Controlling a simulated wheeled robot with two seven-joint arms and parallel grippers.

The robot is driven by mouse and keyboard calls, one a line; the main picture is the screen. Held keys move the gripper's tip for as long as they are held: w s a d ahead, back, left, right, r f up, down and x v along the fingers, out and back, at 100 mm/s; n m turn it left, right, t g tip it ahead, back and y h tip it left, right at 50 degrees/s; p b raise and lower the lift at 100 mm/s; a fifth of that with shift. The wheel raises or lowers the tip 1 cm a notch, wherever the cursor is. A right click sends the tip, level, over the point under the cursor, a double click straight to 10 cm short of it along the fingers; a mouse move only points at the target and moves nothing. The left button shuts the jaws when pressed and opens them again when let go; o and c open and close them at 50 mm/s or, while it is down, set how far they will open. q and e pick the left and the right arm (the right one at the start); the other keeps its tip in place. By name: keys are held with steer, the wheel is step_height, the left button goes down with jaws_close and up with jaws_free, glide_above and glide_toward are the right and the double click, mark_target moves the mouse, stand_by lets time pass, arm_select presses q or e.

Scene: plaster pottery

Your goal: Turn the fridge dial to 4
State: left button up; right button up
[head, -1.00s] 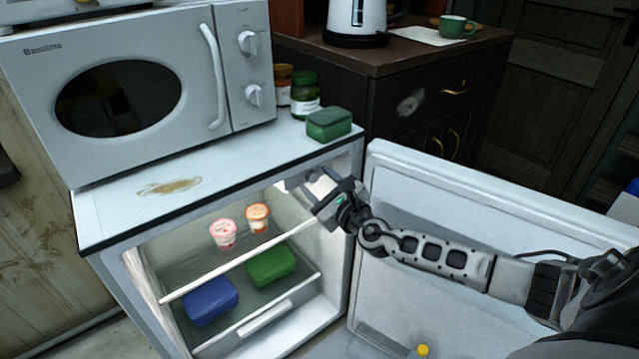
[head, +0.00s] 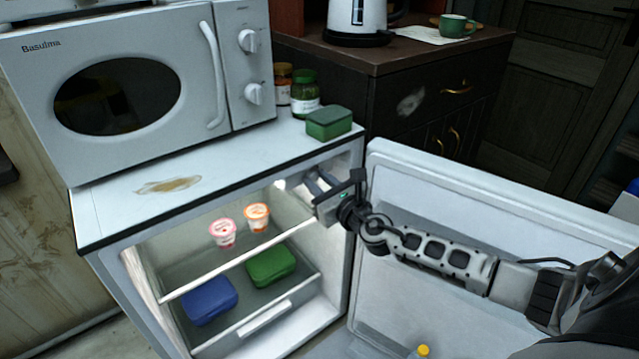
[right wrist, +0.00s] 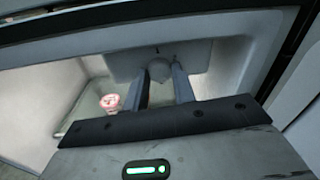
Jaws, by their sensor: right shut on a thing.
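The white fridge (head: 115,262) stands with its door (head: 480,205) swung open to the right. My right gripper (head: 312,184) reaches into the upper right of the fridge opening, below the top edge. In the right wrist view, my right gripper (right wrist: 166,88) has its two fingers on either side of the pale round dial (right wrist: 160,92), shut on it. The dial sits under a light housing (right wrist: 120,62) that bears small dark marks. The dial's number cannot be read. In the head view, my gripper hides the dial. My left gripper is not in view.
Two yogurt cups (head: 222,233) stand on the upper shelf; a blue box (head: 209,301) and a green box (head: 271,266) lie below. A microwave (head: 130,90), jars (head: 305,95) and a green container (head: 329,123) stand on top. The open door lies close below my right arm.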

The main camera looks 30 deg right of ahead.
steer(key=m, duration=0.2)
steer(key=shift+m, duration=0.4)
steer(key=m, duration=0.3)
steer(key=shift+r+y, duration=0.15)
steer(key=shift+y, duration=0.15)
steer(key=shift+m, duration=1.1)
steer(key=o, duration=1)
